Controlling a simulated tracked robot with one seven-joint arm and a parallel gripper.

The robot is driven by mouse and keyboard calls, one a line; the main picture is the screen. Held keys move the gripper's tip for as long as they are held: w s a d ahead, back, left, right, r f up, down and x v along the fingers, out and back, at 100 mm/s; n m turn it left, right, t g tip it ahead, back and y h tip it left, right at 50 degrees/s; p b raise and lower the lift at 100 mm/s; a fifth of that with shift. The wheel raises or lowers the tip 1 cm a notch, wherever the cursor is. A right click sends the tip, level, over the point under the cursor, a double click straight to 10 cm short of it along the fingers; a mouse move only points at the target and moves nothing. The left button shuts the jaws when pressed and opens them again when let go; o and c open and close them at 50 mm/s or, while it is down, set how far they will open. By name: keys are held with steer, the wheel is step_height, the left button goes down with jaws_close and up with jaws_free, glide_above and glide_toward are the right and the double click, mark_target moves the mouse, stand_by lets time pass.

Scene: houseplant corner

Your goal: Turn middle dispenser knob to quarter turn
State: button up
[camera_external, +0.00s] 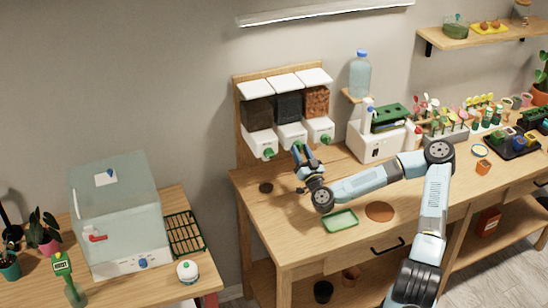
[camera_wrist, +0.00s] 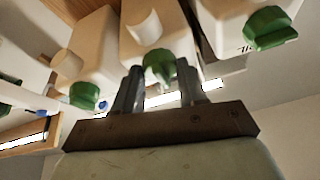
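Three dispensers with white lids and white lower housings hang on a wooden back panel; the middle dispenser (camera_external: 290,131) is behind my gripper (camera_external: 298,150) in the external view. In the wrist view the green middle knob (camera_wrist: 159,65) shows between the two grey fingertips of my gripper (camera_wrist: 159,75). The fingers are spread, one on each side of the knob. Whether either finger touches it cannot be told. The left knob (camera_external: 268,153) and right knob (camera_external: 326,139) are green and free of my gripper. The middle knob is mostly hidden in the external view.
Neighbouring knobs (camera_wrist: 84,95) and (camera_wrist: 268,27) flank my fingers in the wrist view. On the wooden bench below are a green tray (camera_external: 341,221) and a brown disc (camera_external: 380,211). A white box (camera_external: 374,146) and a bottle (camera_external: 360,75) stand right of the dispensers.

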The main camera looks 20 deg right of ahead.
steer(key=c, duration=0.5)
steer(key=shift+m+h, duration=0.4)
steer(key=shift+m, duration=0.3)
steer(key=m+h, duration=0.1)
steer(key=m, duration=0.2)
steer(key=shift+a+h, duration=0.15)
steer(key=shift+h, duration=0.15)
steer(key=m+h, duration=0.1)
steer(key=m, duration=0.2)
steer(key=m+g+h, duration=0.1)
steer(key=m, duration=0.2)
steer(key=shift+a+r+g+h, duration=0.1)
steer(key=shift+g+h, duration=0.2)
steer(key=shift+h, duration=0.1)
steer(key=m+g+h, duration=0.1)
steer(key=m, duration=0.2)
steer(key=m+g, duration=0.1)
steer(key=m, duration=0.3)
steer(key=shift+h, duration=0.4)
steer(key=m+g, duration=0.2)
steer(key=m, duration=0.2)
steer(key=shift+r+m, duration=0.1)
steer(key=shift+m, duration=0.3)
